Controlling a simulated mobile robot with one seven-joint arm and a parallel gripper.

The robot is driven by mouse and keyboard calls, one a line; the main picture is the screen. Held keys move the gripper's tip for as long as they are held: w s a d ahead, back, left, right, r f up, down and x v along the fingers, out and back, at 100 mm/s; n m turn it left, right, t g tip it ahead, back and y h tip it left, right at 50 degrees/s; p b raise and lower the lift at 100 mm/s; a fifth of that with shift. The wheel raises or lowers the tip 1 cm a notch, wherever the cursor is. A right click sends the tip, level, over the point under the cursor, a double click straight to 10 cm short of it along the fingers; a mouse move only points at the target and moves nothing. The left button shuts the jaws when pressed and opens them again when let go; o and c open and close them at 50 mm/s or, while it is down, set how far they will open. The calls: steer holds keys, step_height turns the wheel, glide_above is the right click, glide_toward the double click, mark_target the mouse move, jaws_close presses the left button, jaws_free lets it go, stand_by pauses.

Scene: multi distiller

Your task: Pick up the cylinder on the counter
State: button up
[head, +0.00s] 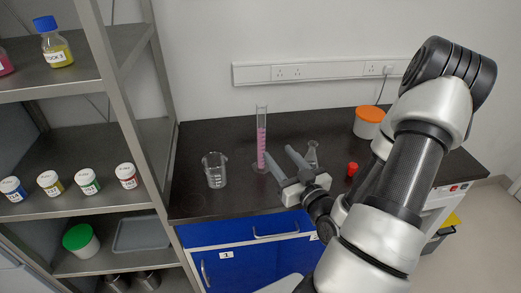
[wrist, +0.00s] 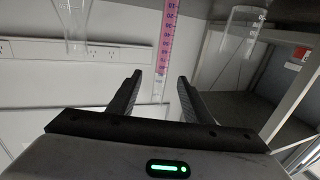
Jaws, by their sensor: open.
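The cylinder is a tall, clear graduated tube holding pink liquid (head: 261,135), standing upright on the dark counter (head: 235,140). My gripper (head: 279,152) is open and empty, low over the counter just to the right of the cylinder's lower part in the head view. In the wrist view the cylinder (wrist: 167,40) shows with its scale marks, lined up with the gap between my open fingers (wrist: 160,75). It appears ahead of the fingertips; I cannot tell the exact distance. The cylinder's foot is partly hidden by a finger in the head view.
A glass beaker (head: 215,171) stands left of the cylinder; a clear flask (head: 312,153) stands close right of my gripper. A small red object (head: 352,169) and an orange-lidded tub (head: 369,121) are further right. A metal shelf (head: 120,95) with bottles borders the left.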

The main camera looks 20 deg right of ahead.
mark_target(264, 137)
steer(key=w+b, duration=0.5)
steer(key=w, duration=0.5)
steer(key=shift+w+a, duration=0.1)
steer(key=w, duration=0.5)
steer(key=shift+w+a+r, duration=0.2)
steer(key=shift+w+r, duration=0.05)
steer(key=shift+r, duration=0.05)
jaws_close()
